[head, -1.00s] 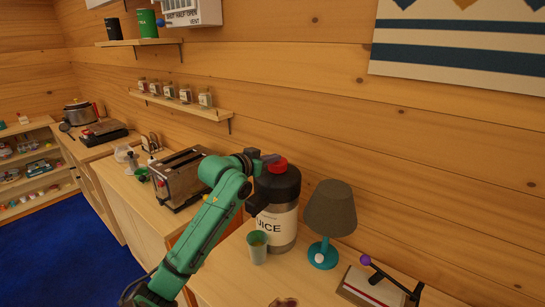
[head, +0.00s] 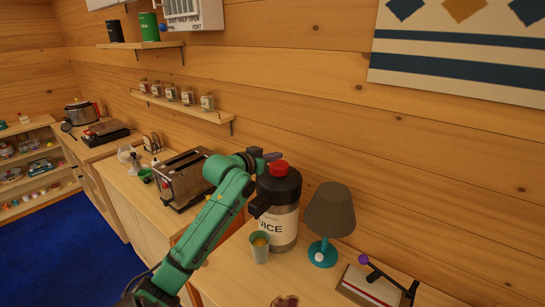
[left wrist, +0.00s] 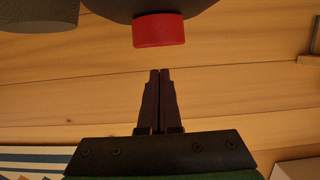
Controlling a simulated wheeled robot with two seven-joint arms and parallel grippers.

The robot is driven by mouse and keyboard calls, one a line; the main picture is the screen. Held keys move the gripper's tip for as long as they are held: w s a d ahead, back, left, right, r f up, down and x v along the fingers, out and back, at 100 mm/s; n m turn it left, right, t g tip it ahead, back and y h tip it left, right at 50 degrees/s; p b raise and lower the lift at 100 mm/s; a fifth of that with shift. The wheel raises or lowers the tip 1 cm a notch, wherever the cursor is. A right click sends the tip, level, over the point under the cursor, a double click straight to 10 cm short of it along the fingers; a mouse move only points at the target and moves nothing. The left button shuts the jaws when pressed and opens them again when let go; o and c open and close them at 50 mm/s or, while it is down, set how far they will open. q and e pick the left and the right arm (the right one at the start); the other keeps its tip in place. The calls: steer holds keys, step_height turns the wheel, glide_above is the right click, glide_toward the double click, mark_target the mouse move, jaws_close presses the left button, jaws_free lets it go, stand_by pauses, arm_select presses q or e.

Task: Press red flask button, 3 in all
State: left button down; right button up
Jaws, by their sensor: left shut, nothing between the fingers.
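The black flask with a white "JUICE" label (head: 278,229) stands upright on the wooden counter, with the red button (head: 280,169) on its top. The red button also shows in the left wrist view (left wrist: 159,30), just beyond the fingertips. My left gripper (head: 273,156) is shut and empty, slightly above and to the left of the button. In the left wrist view its fingers (left wrist: 160,71) are together, with a visible gap to the button. A pale green cup (head: 259,250) with orange liquid stands under the flask's spout. My right gripper is not in view.
A lamp with a grey shade (head: 330,211) stands close to the right of the flask. A toaster (head: 182,180) is to the left, behind my arm. A lever device (head: 372,284) sits farther right. The log wall rises right behind the flask.

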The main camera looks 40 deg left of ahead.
arm_select(q)
steer(key=b+v, duration=0.4)
steer(key=v, duration=0.6)
steer(key=shift+w+f, duration=0.1)
steer(key=shift+w, duration=0.05)
